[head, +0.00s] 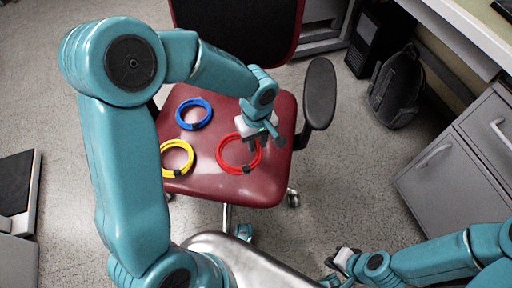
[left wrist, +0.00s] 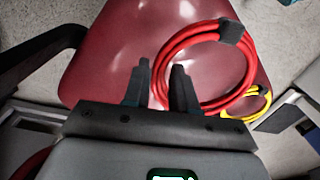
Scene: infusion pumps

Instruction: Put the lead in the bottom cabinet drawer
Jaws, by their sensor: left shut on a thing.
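A coiled red lead (head: 224,158) with a dark tie lies on the dark red chair seat (head: 222,191). In the left wrist view, the red coil (left wrist: 247,80) passes between the two dark fingers (left wrist: 160,88). A coiled blue lead (head: 194,114) and a coiled yellow lead (head: 190,160) also lie on the seat. The grey cabinet's lower drawer (head: 440,185) looks closed. My right gripper (head: 342,264) is low at the right, partly shown and apart from the leads.
The chair's black armrest (head: 319,92) stands close to the right of my left gripper. A black backpack (head: 398,88) and a dark computer case (head: 366,45) stand on the floor at the back right. Free floor (head: 345,170) lies between chair and cabinet.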

